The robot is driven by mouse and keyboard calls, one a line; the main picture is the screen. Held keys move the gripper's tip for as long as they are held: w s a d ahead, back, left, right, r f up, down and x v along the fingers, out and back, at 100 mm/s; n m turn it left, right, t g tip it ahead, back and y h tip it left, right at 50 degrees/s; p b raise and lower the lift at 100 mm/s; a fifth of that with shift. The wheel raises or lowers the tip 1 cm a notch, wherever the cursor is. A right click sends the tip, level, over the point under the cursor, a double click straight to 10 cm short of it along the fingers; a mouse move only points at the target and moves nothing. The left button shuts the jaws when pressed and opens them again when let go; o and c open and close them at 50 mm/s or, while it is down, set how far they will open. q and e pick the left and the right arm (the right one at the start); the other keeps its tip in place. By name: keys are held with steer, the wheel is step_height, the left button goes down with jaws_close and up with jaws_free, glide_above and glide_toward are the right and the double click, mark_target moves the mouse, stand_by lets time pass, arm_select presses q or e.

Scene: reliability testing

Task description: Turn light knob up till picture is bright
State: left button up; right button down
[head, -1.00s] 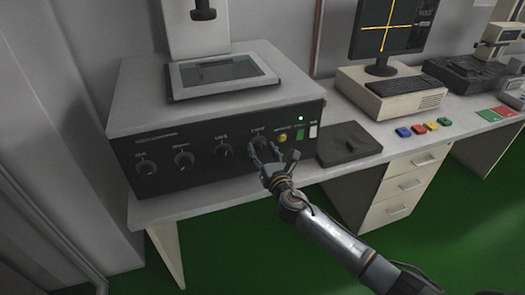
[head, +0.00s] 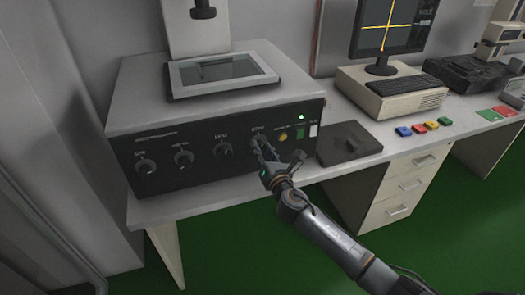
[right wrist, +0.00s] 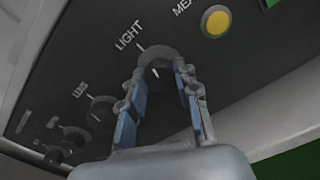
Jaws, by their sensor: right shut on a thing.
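The light knob (right wrist: 157,58) is a round dark knob under the word LIGHT in the right wrist view. In the head view it is the rightmost knob (head: 257,142) on the black front panel, partly covered by my fingers. My right gripper (right wrist: 160,84) is shut on it, one finger on each side. The gripper also shows in the head view (head: 263,150), reaching in from the lower right. The monitor (head: 394,22) shows a dark picture with a yellow cross and a small orange-red spot near its bottom. My left gripper is out of view.
The panel belongs to a grey box (head: 120,110) with several other knobs, a yellow button (head: 283,137) and a lit green lamp (head: 301,117). A dark block (head: 348,145) lies just right of it. Coloured buttons (head: 431,125) and a keyboard (head: 398,84) are farther right.

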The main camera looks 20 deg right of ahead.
steer(key=m, duration=0.4)
steer(key=shift+f+m+b, duration=0.1)
steer(key=shift+m+b, duration=0.2)
steer(key=shift+b, duration=0.1)
steer(key=m, duration=0.3)
steer(key=shift+m, duration=0.4)
steer(key=m, duration=0.3)
steer(key=shift+m, duration=0.3)
steer(key=m, duration=0.3)
steer(key=shift+m, duration=0.3)
steer(key=m, duration=0.2)
steer(key=shift+m, duration=0.3)
steer(key=m+p, duration=0.1)
steer(key=m, duration=0.2)
steer(key=shift+m, duration=0.4)
steer(key=m+p, duration=0.1)
steer(key=m, duration=0.3)
steer(key=shift+m+p, duration=0.7)
steer(key=shift+m, duration=0.9)
